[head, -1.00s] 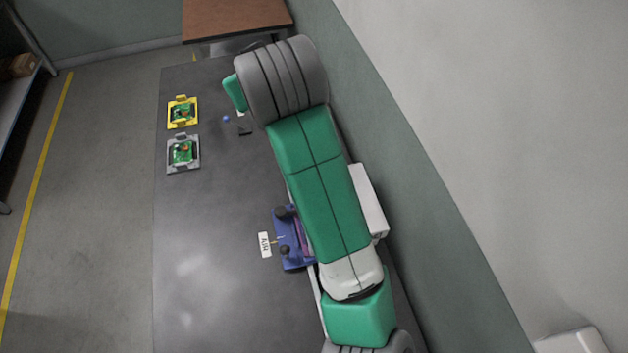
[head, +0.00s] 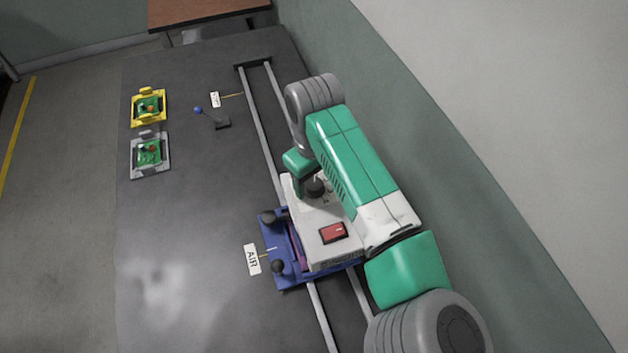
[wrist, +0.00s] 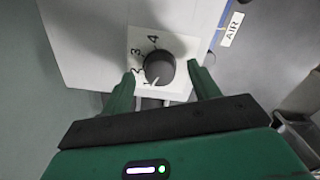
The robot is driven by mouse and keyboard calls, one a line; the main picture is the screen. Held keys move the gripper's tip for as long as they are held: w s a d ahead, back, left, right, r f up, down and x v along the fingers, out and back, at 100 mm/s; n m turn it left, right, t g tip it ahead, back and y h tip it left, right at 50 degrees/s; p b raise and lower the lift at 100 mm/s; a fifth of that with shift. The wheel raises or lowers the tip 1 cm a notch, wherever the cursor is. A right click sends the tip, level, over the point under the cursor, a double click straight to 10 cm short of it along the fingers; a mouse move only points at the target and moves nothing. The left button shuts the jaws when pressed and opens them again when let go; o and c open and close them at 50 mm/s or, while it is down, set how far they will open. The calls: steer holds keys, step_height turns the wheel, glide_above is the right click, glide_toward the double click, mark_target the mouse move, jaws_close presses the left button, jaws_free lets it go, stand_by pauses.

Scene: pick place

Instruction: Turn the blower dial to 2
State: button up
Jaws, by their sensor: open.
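The blower is a white box (head: 312,222) with a red switch on top, on the blue carriage (head: 284,282). Its dark round dial (head: 315,187) is partly hidden by my arm in the head view. In the wrist view the dial (wrist: 159,68) sits on a white plate (wrist: 182,46) with numbers around it; 4, 3 and 2 can be read. A white pointer mark shows at the dial's lower edge, roughly lower left; its exact setting is unclear. My gripper (wrist: 162,71) is open, one green finger on each side of the dial. I cannot tell whether they touch it.
Two rails (head: 255,125) run along the table under the carriage. The carriage has dark knobs, with an AIR label (head: 252,259) beside it. A blue-tipped lever (head: 198,110), a yellow fixture (head: 149,107) and a grey fixture (head: 150,153) stand at left. The front-left table is clear.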

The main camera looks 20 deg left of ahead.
steer(key=shift+f, duration=0.5)
steer(key=c, duration=1)
steer(key=shift+o, duration=0.2)
steer(key=r+m+p, duration=0.1)
steer(key=p, duration=0.4)
steer(key=shift+a, duration=0.1)
steer(key=m+p, duration=0.1)
steer(key=p, duration=0.3)
steer(key=m+p, duration=0.1)
steer(key=p, duration=0.1)
steer(key=m+p, duration=0.2)
steer(key=shift+f+m, duration=0.25)
steer(key=shift+m, duration=0.05)
steer(key=shift+f+m+p, duration=0.15)
steer(key=shift+m+p, duration=1.1)
steer(key=shift+m, duration=0.25)
